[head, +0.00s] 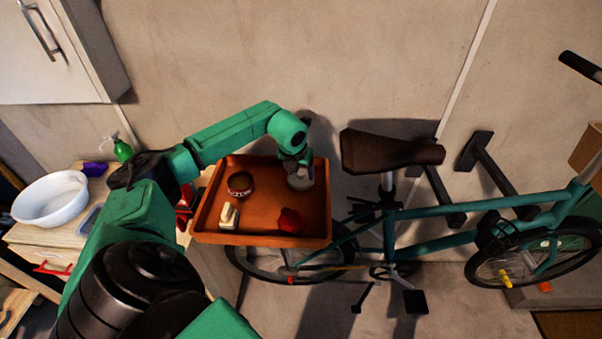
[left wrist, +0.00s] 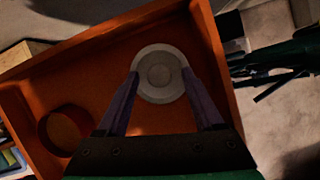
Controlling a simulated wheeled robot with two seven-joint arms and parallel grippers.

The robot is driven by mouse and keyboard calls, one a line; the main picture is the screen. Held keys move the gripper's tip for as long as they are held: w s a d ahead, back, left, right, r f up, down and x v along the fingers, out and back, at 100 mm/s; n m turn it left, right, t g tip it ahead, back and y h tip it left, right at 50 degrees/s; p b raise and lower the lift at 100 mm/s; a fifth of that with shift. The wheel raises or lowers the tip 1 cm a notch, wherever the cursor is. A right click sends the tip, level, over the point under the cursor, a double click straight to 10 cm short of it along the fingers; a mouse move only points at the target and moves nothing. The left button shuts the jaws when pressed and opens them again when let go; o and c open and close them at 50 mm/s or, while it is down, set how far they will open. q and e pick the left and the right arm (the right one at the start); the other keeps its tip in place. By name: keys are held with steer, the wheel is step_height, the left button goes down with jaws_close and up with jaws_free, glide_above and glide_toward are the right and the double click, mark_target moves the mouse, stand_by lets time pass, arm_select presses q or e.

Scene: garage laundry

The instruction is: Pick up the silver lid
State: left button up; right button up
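The silver lid (head: 301,179) is a round pale disc at the far right corner of an orange tray (head: 262,239). In the left wrist view the silver lid (left wrist: 160,76) shows its face, with a smaller circle in its middle. My left gripper (head: 297,162) is right over the lid, pointing down. In the left wrist view my left gripper (left wrist: 161,72) is open, with its fingertips apart over the left and right edges of the lid. I cannot tell whether they touch it. My right gripper is not in view.
The tray also holds a brown round tin (head: 240,184), a cream-coloured object (head: 229,216) and a red object (head: 289,220). A bicycle (head: 440,237) with a brown saddle (head: 388,151) stands close to the right. A white basin (head: 50,200) is on a bench at the left.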

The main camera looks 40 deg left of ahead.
arm_select(q)
steer(key=shift+a, duration=0.1)
jaws_close()
